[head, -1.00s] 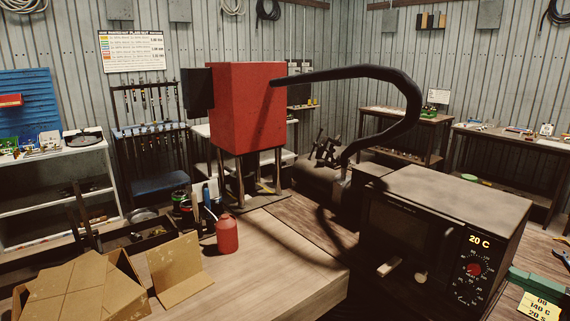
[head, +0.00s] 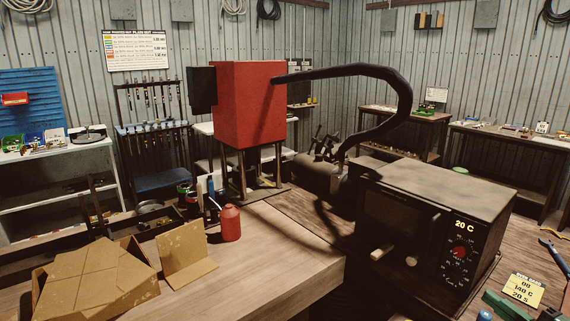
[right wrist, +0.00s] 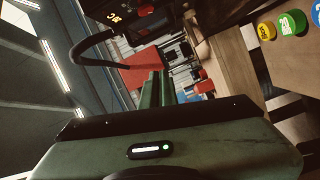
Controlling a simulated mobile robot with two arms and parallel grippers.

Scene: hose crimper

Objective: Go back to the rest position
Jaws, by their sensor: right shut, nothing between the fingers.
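My right gripper (right wrist: 158,80) is shut and empty, its two dark green fingers close together in the right wrist view. In the head view, only a green part of what looks like my right gripper (head: 505,306) shows at the bottom right edge, near a yellow note (head: 523,290). Its fingertips cannot be made out there. It appears clear of the black oven (head: 435,200), which reads 20 C. My left gripper is not in view.
A wooden bench (head: 275,270) holds a red bottle (head: 230,223) and opened cardboard boxes (head: 95,280). A red machine (head: 250,105) with a curved black hose (head: 400,110) stands behind. Blue-handled pliers (head: 553,251) lie at the right edge. The bench's front middle is clear.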

